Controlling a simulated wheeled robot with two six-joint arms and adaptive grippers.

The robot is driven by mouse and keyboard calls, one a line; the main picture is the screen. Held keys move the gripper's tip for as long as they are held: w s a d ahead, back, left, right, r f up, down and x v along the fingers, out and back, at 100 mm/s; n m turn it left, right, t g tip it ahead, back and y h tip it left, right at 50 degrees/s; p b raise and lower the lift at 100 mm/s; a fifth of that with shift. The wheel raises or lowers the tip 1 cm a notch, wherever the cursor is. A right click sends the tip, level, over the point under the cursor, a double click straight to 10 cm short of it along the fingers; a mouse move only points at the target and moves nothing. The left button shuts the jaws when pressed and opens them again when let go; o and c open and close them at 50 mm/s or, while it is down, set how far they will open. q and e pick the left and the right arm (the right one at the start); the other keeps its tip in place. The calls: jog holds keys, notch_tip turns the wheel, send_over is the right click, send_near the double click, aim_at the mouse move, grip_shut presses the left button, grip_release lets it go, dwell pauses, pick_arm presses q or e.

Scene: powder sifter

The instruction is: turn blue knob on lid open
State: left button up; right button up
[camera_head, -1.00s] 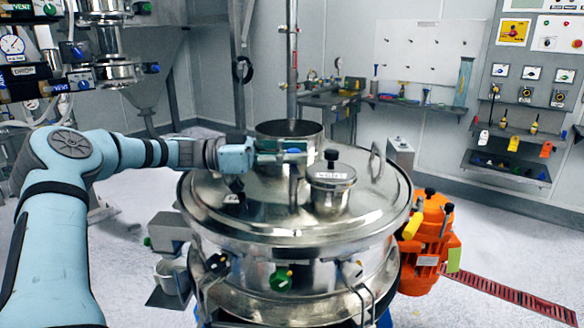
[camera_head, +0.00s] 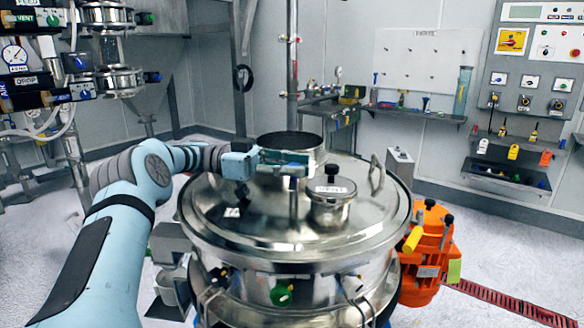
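The round steel lid (camera_head: 250,225) covers the sifter drum in the middle of the view. My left gripper (camera_head: 300,168) is over the lid, just above a thin upright post (camera_head: 293,205), left of the small VENT-labelled port (camera_head: 331,190). No blue knob shows clearly; the gripper covers the post's top. I cannot tell whether the fingers are open or closed on something there. My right gripper is not in view.
An open steel cylinder (camera_head: 290,140) rises behind the gripper. A loop handle (camera_head: 377,175) stands on the lid's right side. An orange motor unit (camera_head: 428,255) is at the drum's right.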

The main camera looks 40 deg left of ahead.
aim_at(294, 164)
pick_arm(q)
jog(key=o, duration=0.4)
jog(key=shift+d+r, duration=0.1)
jog(key=shift+d, duration=0.05)
notch_tip(294, 164, up, 10)
jog(key=shift+w, duration=0.1)
dwell(0.4)
